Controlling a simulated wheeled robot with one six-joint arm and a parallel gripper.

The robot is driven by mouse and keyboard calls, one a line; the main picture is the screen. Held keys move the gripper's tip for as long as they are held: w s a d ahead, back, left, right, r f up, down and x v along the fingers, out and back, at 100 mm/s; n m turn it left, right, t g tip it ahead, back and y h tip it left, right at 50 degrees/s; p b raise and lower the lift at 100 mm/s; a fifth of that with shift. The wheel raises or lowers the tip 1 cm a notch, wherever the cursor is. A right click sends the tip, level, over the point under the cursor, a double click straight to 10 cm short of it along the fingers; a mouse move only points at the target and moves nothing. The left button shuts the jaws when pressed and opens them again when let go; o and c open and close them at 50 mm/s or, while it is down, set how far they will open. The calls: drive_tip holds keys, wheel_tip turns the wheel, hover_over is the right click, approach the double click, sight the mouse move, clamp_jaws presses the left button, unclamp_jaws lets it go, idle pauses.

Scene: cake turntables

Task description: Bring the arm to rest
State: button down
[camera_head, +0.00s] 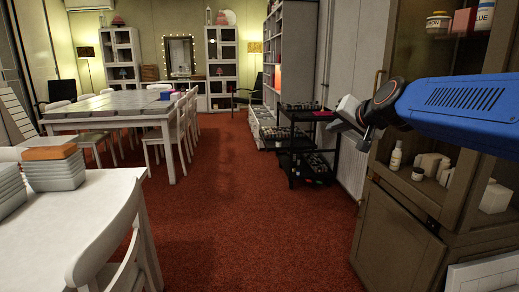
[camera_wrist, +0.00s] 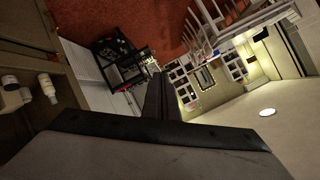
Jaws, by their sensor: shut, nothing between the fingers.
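My arm (camera_head: 455,105), with a blue link, reaches in from the right in the head view. It is held up in front of the cabinet. My gripper (camera_head: 345,122) is at its left end, in the air over the aisle side of the cabinet. It is small and partly hidden there by the wrist. In the wrist view, where the room looks rolled over, the dark fingers of my gripper (camera_wrist: 158,92) are together. Nothing is between them.
A brown cabinet (camera_head: 398,240) with bottles and boxes stands close at the right. A black cart (camera_head: 308,150) stands beyond my gripper. A white table (camera_head: 75,215) with a chair (camera_head: 115,240) and stacked trays (camera_head: 55,172) is at the left. The red floor (camera_head: 245,200) between is clear.

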drive_tip(key=s+d+f+n+g+h, duration=0.1)
drive_tip(key=s+d+f+g, duration=0.1)
drive_tip(key=s+f, duration=0.7)
drive_tip(key=s+d+f+n+g+h, duration=0.1)
drive_tip(key=s+d+f+n+g, duration=0.1)
drive_tip(key=s+f, duration=0.7)
drive_tip(key=s+d+f+n+g+h, duration=0.1)
drive_tip(key=s+f, duration=0.8)
drive_tip(key=s, duration=0.9)
drive_tip(key=d+g, duration=0.1)
drive_tip(key=g, duration=0.1)
drive_tip(key=shift+d+f+n+g, duration=0.15)
drive_tip(key=shift+d+n+g, duration=0.15)
drive_tip(key=shift+n, duration=0.1)
